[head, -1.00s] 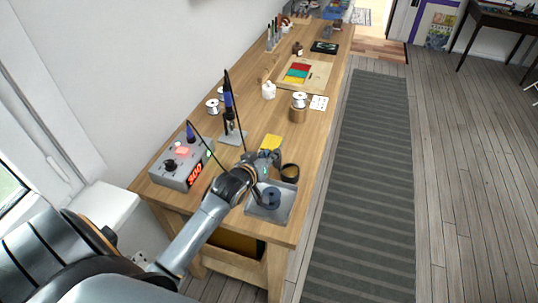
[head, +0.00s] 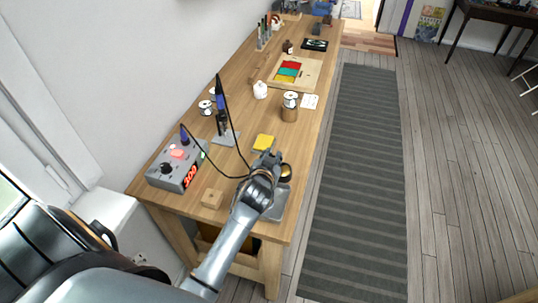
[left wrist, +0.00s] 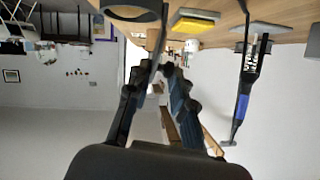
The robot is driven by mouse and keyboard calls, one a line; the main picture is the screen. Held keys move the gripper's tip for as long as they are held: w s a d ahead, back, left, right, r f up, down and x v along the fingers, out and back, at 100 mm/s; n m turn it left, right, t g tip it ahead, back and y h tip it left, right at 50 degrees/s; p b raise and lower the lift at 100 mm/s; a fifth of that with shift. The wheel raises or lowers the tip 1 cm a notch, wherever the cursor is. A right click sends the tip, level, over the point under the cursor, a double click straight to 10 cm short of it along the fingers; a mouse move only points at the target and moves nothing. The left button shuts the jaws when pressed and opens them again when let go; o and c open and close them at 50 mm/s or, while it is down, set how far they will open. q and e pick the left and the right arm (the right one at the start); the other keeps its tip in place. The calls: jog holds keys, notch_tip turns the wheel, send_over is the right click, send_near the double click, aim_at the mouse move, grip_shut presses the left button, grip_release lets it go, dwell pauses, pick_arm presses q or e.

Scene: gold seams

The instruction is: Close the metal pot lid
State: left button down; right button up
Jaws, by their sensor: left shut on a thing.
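A round dark pot (head: 286,173) with a brass-coloured rim stands near the right edge of the workbench. The dark round shape at the top of the left wrist view (left wrist: 130,12) looks like the same pot. My left gripper (head: 273,155) is beside the pot, on its far left side. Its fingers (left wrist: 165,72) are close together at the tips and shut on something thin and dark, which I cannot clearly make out. I cannot pick out the lid with certainty. My left arm hides part of the area beside the pot. My right gripper is not in view.
A grey metal tray (head: 279,207) lies just in front of the pot. A yellow sponge (head: 264,142) is behind the gripper. The soldering station (head: 178,170), its iron and a dark cable are to the left.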

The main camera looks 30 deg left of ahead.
pick_arm(q)
jog(key=shift+d+m, duration=0.1)
jog(key=shift+m, duration=0.2)
jog(key=shift+y, duration=0.3)
jog(key=c, duration=1.2)
grip_release()
jog(key=v, duration=1.2)
jog(key=shift+r, duration=0.15)
